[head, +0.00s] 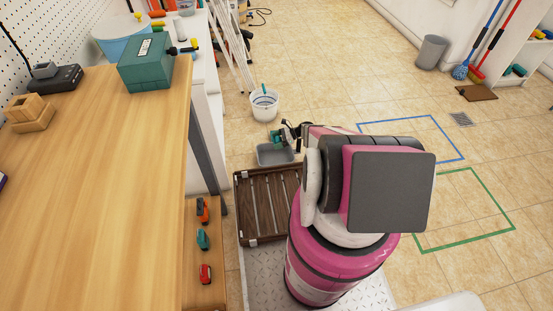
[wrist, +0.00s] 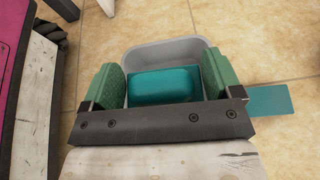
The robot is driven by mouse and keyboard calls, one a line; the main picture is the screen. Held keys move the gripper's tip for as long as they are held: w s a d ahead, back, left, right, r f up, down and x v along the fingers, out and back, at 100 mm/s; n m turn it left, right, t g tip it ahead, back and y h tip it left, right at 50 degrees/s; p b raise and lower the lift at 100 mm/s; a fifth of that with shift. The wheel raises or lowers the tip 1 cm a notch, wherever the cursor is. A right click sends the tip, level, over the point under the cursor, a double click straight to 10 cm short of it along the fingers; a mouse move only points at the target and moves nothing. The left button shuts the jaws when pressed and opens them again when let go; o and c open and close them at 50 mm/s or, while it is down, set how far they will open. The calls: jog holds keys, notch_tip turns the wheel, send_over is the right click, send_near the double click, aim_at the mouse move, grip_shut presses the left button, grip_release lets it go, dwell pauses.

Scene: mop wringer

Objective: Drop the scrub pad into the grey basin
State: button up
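The scrub pad (wrist: 165,86) is a teal block with rounded edges. In the wrist view it sits between the two green finger pads of my gripper (wrist: 165,82), which is shut on it. The grey basin (wrist: 152,54) lies below and behind the pad in that view, and the pad hides part of its inside. In the head view the grey basin (head: 272,157) stands on the floor beyond the slatted rack, and my gripper (head: 279,137) is at its far side, small and partly hidden by my wrist.
A flat teal piece (wrist: 268,100) lies beside the basin in the wrist view. A white bucket (head: 264,105) stands farther back. The dark slatted rack (head: 262,207) is nearer, beside the wooden bench (head: 95,180). Open tiled floor lies to the right, with blue and green outlined areas.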

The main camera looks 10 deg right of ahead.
jog(key=shift+o, duration=1.1)
jog(key=shift+d, duration=0.1)
jog(key=v, duration=1)
jog(key=shift+d, duration=0.3)
jog(key=shift+r, duration=0.15)
